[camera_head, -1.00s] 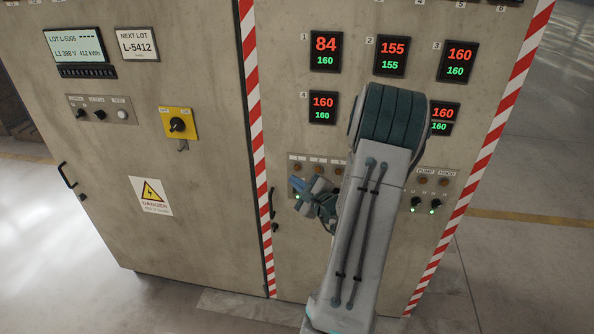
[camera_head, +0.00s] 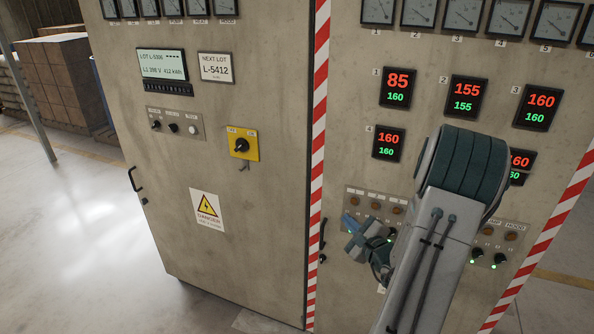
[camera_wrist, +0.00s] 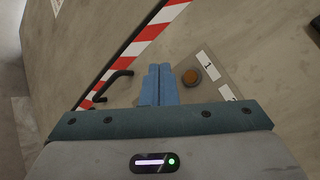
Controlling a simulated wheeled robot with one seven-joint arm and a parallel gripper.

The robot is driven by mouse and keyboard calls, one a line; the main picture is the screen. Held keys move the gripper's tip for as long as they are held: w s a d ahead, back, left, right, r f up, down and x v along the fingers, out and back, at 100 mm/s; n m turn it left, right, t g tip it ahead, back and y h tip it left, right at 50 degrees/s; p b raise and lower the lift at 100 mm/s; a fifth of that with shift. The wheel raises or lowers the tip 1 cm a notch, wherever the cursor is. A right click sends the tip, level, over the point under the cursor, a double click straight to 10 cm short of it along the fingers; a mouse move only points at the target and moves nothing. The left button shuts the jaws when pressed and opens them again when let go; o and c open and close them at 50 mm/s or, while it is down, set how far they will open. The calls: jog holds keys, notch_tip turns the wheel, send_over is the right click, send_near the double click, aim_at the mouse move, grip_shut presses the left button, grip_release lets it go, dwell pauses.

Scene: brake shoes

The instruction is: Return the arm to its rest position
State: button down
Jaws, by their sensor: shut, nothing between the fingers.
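My gripper (camera_head: 350,222) is in front of the right cabinet's lower switch panel, at that panel's left end. In the wrist view my gripper (camera_wrist: 159,72) shows two blue fingers pressed together with nothing between them. Beside the fingertips there is an amber round lamp or button (camera_wrist: 191,77) with a label "1". My arm's grey link and dark teal joint cover part of the right cabinet, including some of its displays and switches.
The control cabinet (camera_head: 265,200) fills most of the view. Black door handles (camera_wrist: 113,86) stand out near the red-white striped edge (camera_head: 318,130). A yellow rotary switch (camera_head: 242,144) is on the left door. Stacked boxes (camera_head: 55,80) stand far left; floor there is clear.

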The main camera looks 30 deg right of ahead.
jog(key=s+a+r+n+g+y, duration=0.1)
jog(key=a+r+n+g+y, duration=0.25)
jog(key=a, duration=0.55)
jog(key=s+a+n+g+y, duration=0.1)
jog(key=a+n+g+y, duration=0.25)
jog(key=a+n, duration=0.4)
jog(key=s+a+r+n+g+y, duration=0.1)
jog(key=a+r+n+g+y, duration=0.3)
jog(key=a, duration=0.7)
jog(key=s+a+f+n+g+h, duration=0.2)
jog(key=s+a+n+g+h, duration=0.15)
jog(key=s+a+n, duration=0.4)
jog(key=s+d+r+n+h, duration=0.3)
jog(key=s+d+n+h, duration=0.1)
jog(key=s+d+h, duration=0.2)
jog(key=shift+s+r, duration=0.3)
jog(key=shift+n, duration=0.25)
